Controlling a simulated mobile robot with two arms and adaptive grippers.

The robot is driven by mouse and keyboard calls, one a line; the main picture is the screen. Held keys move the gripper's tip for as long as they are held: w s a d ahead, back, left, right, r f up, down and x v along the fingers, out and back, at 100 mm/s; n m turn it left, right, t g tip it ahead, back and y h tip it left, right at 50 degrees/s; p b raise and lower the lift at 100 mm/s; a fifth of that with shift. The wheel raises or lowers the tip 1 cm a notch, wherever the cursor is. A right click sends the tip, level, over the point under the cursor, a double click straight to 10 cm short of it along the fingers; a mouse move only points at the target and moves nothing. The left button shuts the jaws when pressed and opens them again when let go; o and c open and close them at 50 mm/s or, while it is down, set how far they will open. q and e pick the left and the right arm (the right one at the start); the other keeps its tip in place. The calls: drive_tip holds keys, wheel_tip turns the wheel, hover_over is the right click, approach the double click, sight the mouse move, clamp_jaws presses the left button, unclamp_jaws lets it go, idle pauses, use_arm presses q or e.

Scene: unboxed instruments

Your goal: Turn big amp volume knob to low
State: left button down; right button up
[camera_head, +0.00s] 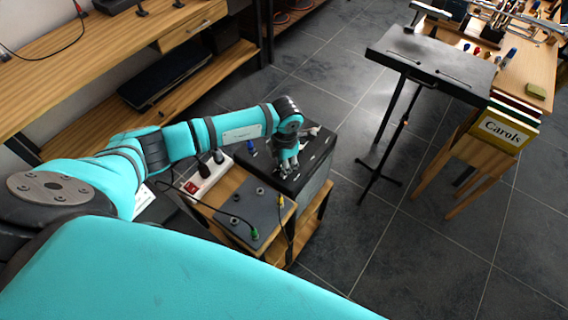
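The amp (318,175) appears to be the dark box in the middle of the camera_head view, with a black top and a greyer side. My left arm comes in from the left, and my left gripper (288,170) points down at the top of the amp. Its fingers are at or just above the top panel; I cannot tell whether they touch it. The big volume knob cannot be made out; it is either hidden by the gripper or too small. Whether the fingers are open or shut is unclear. My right gripper is out of view.
A grey pedal plate (238,207) with cables lies on a low wooden stand beside the amp. A white power strip (208,172) is to its left. A wooden bench (75,62) stands at upper left, a black music stand (430,62) at upper right. Tiled floor lies between.

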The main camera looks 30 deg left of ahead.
use_arm(q)
drive_tip(key=shift+f+m+b, duration=0.15)
drive_tip(key=shift+m+b, duration=0.45)
drive_tip(key=m+b, duration=1.1)
drive_tip(key=b, duration=0.1)
drive_tip(key=shift+f+m, duration=0.1)
drive_tip(key=shift+m, duration=0.2)
drive_tip(key=m+b, duration=0.2)
drive_tip(key=shift+m+h+b, duration=0.3)
drive_tip(key=shift+m+b, duration=0.1)
drive_tip(key=shift+r+m+b, duration=0.2)
drive_tip(key=shift+m+b, duration=0.45)
drive_tip(key=shift+m, duration=0.15)
drive_tip(key=c, duration=1.1)
unclamp_jaws()
drive_tip(key=shift+c, duration=0.2)
drive_tip(key=shift+r, duration=0.1)
